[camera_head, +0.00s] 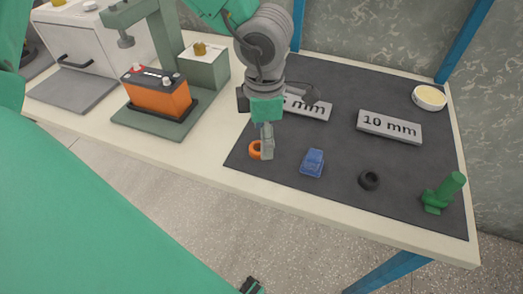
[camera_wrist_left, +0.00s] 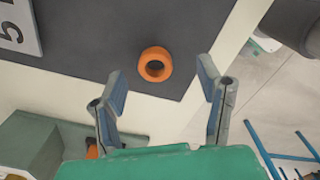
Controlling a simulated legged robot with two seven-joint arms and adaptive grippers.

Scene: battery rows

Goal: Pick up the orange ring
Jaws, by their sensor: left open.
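The orange ring (camera_wrist_left: 155,64) lies on the dark mat near its corner. It shows whole in the left wrist view, beyond and between the two fingertips. In the head view the orange ring (camera_head: 254,150) is partly hidden by my left gripper (camera_head: 266,153), which hangs over the mat beside it. My left gripper (camera_wrist_left: 164,88) is open and nothing is between its fingers. The ring appears apart from both fingers. My right gripper cannot be made out for certain; a small dark tip (camera_head: 251,286) shows at the bottom edge of the head view.
On the dark mat (camera_head: 340,92) are a blue block (camera_head: 312,162), a black ring (camera_head: 369,180), a green piece (camera_head: 444,193), a white bowl (camera_head: 429,98) and a "10 mm" plate (camera_head: 389,127). An orange battery (camera_head: 158,93) stands in a green fixture to the left.

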